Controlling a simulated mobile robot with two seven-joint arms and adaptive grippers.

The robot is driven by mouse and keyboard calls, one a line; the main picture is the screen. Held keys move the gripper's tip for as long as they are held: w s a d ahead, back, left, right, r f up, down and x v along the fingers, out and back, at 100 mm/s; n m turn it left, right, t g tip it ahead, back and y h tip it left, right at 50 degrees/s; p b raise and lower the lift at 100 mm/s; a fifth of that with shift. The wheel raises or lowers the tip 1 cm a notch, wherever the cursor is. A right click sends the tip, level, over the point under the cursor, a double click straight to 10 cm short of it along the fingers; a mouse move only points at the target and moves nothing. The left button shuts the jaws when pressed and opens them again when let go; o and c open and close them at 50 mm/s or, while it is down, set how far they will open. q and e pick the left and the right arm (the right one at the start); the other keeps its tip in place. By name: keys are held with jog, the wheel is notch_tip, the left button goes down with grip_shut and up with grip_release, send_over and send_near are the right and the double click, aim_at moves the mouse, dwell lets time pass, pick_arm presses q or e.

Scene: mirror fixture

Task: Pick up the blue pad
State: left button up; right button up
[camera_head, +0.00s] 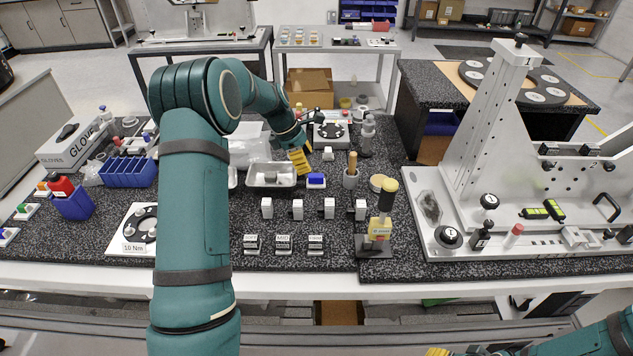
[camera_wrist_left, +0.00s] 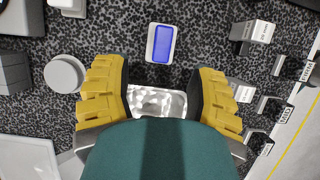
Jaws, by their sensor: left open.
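The blue pad (camera_head: 316,180) sits in a small white holder on the dark speckled worktop, just right of a metal tray (camera_head: 254,185). In the left wrist view the blue pad (camera_wrist_left: 161,44) lies beyond the fingertips, roughly centred between them. My left gripper (camera_head: 300,162) hangs above the worktop behind the pad, close to the tray. In the left wrist view its yellow fingers (camera_wrist_left: 158,72) are spread wide with nothing between them. My right gripper (camera_head: 438,352) shows only as a yellow bit at the bottom edge, so its jaws are hidden.
A row of white blocks (camera_head: 297,209) stands in front of the pad. A cup with a wooden-handled tool (camera_head: 351,177) and a yellow-and-black stand (camera_head: 380,228) are to the right. A blue bin (camera_head: 128,172) is at left; a large white fixture (camera_head: 485,150) is at right.

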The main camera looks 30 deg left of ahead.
aim_at(315, 175)
pick_arm(q)
jog(key=shift+d+b+x, duration=0.15)
jog(key=shift+b+x, duration=0.05)
jog(key=shift+x, duration=1.5)
jog(key=shift+d+b+x, duration=0.1)
jog(key=shift+b+x, duration=0.05)
jog(key=shift+x, duration=1.55)
jog(key=shift+r, duration=0.15)
grip_shut()
